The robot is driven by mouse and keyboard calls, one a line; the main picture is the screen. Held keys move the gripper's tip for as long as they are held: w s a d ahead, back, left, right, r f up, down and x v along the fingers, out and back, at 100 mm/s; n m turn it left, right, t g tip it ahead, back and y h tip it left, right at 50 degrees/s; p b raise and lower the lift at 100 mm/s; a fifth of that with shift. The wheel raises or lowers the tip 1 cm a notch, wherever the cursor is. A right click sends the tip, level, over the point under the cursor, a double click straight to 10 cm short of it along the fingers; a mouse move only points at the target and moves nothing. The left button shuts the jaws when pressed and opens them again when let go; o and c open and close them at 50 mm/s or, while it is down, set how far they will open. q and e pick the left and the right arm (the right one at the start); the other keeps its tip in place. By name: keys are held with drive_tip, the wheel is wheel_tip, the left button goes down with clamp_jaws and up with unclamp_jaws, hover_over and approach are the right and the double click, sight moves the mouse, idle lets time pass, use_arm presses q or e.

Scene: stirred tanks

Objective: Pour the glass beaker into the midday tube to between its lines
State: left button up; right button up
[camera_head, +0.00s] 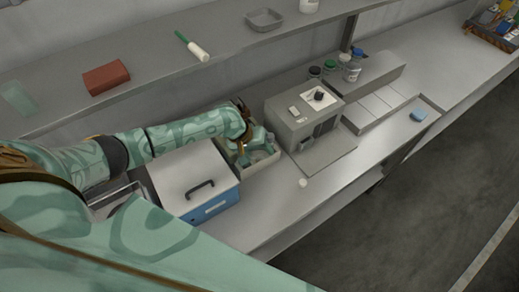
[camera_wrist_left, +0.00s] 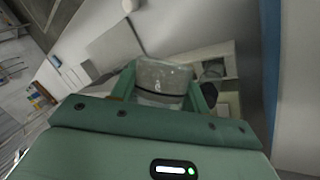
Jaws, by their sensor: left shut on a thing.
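My left gripper (camera_head: 258,140) is low over a pale open bin on the bench, left of the grey machine. In the left wrist view, my left gripper (camera_wrist_left: 165,90) is shut on the glass beaker (camera_wrist_left: 163,75), a clear, greyish vessel between the two green fingers. Its lower part is hidden by the gripper body, and I cannot tell how full it is. In the head view the beaker is too small and covered to make out clearly. I cannot pick out the midday tube or its lines. My right gripper is not in view.
The pale bin (camera_head: 275,158) has low walls around the gripper. A blue-and-white box (camera_head: 195,178) stands close on its left, the grey machine (camera_head: 300,112) on its right. A small white piece (camera_head: 303,183) lies near the bench's front. Bottles (camera_head: 352,70) stand farther back.

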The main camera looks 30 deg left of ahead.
use_arm(q)
drive_tip(key=shift+g, duration=0.3)
drive_tip(key=shift+w+n+g+h, duration=0.15)
drive_tip(key=shift+n+g+h, duration=0.25)
drive_tip(key=shift+g+h, duration=0.3)
drive_tip(key=shift+a, duration=0.1)
drive_tip(key=shift+r+g+h, duration=0.15)
drive_tip(key=shift+g+h, duration=0.15)
